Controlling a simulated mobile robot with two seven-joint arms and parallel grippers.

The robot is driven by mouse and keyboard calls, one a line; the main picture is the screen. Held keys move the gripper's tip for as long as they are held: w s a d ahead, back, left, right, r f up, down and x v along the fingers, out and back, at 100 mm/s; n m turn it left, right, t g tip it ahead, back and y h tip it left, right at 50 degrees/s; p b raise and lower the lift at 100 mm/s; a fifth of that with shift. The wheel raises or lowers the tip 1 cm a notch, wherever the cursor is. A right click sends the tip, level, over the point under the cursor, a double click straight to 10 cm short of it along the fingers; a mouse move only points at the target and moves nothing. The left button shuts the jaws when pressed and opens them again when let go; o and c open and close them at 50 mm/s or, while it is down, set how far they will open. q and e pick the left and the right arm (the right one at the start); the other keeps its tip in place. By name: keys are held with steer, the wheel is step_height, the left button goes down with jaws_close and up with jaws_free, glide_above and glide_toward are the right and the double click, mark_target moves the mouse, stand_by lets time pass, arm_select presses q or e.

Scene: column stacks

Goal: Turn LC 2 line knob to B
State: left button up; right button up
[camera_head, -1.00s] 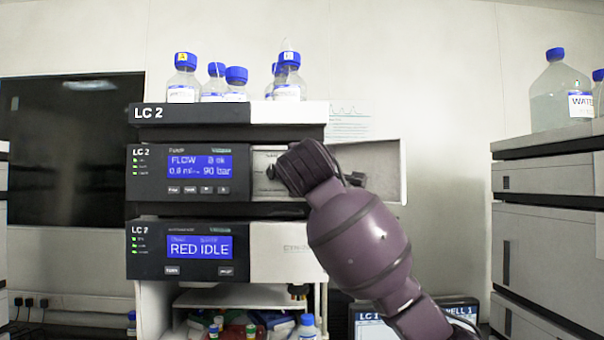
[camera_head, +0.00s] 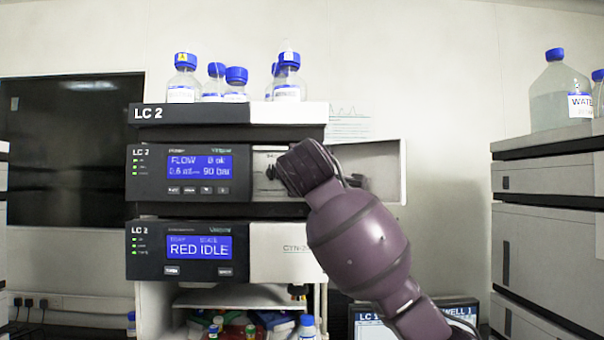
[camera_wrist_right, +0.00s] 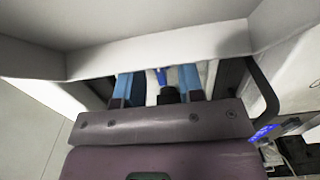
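The LC 2 stack (camera_head: 230,115) stands centre in the head view. Its pump module (camera_head: 185,175) has an open compartment, with the open door (camera_head: 385,170) at the right. My right arm reaches up to this compartment, and its wrist covers part of it. A small dark fitting shows left of the wrist; I cannot tell whether it is the line knob. In the right wrist view, my right gripper (camera_wrist_right: 156,88) has its two blue-tipped fingers apart under a pale panel. A black piece (camera_wrist_right: 168,95) with a blue top sits between them, with gaps. Knob letters are not readable. My left gripper is not in view.
Blue-capped bottles (camera_head: 236,84) stand on top of the stack. Small bottles (camera_head: 250,328) fill the shelf below. Another stack (camera_head: 550,240) stands at the right, with open room between it and my arm.

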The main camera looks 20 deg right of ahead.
steer(key=shift+s+a, duration=0.15)
steer(key=shift+s, duration=0.45)
steer(key=b+v, duration=0.2)
steer(key=v, duration=0.7)
steer(key=shift+s, duration=0.3)
steer(key=shift+a, duration=0.1)
